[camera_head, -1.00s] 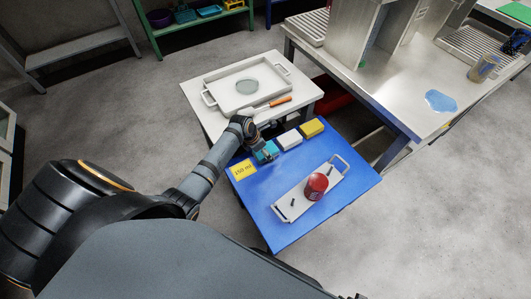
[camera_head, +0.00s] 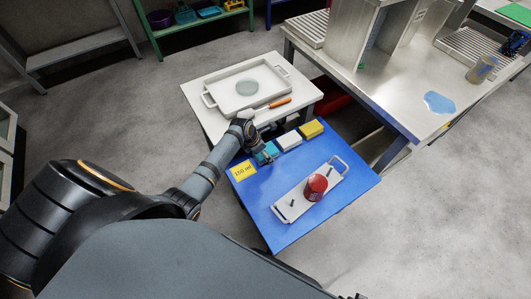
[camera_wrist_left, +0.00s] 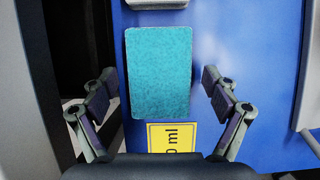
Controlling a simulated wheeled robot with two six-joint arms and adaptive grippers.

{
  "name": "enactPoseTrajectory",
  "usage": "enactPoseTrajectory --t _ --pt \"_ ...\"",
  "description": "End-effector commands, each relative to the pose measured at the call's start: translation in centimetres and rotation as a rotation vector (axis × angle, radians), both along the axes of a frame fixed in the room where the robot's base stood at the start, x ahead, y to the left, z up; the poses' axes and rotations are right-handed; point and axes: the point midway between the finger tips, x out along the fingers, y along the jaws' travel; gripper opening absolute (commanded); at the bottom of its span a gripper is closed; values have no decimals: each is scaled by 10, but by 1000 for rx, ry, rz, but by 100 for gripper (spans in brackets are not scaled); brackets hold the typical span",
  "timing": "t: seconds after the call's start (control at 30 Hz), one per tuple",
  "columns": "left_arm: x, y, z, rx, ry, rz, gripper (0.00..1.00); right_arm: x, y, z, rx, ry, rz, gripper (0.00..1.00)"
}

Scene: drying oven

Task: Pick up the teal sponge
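The teal sponge (camera_head: 267,152) lies on the blue table (camera_head: 300,228) at its left back edge, beside a white sponge. In the left wrist view the teal sponge (camera_wrist_left: 159,72) is upright in the picture, between and ahead of the two fingers. My left gripper (camera_head: 265,157) is at the teal sponge and partly covers it in the head view. In the left wrist view my left gripper (camera_wrist_left: 158,92) is open, with a gap between each finger and the sponge. My right gripper is not in view.
A white sponge (camera_head: 289,140) and a yellow sponge (camera_head: 311,129) sit in a row to the right. A yellow label (camera_head: 243,170) lies in front. A white tray (camera_head: 291,208) holds a red object (camera_head: 316,187). A second tray (camera_head: 224,98) stands on the white table behind.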

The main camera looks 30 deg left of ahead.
Motion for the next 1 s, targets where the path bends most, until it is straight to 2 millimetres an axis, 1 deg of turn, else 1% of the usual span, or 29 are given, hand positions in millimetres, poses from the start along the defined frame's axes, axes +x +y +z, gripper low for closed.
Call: enactPoseTrajectory --t 0.03,0.2,0.3,0.57,0.73,0.77,0.8,0.87,0.9,1.0 --pt "0 0 0 0 0 0 78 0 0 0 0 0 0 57" --pt "0 0 0 0 0 0 55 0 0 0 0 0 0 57" --pt "0 0 0 0 0 0 44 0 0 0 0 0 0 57" --pt "0 0 0 0 0 0 44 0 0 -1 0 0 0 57" --pt "0 0 1 1 -2 -1 44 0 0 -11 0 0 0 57" --pt "1 0 6 1 -3 -1 44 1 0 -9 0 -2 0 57" --pt "1 0 18 1 -2 -1 44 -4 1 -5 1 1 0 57" --pt "1 0 31 0 -4 0 44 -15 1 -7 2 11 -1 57" --pt "1 0 41 0 -2 -1 44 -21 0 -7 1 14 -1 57" --pt "-11 -15 63 -3 -1 -2 44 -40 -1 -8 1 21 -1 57"
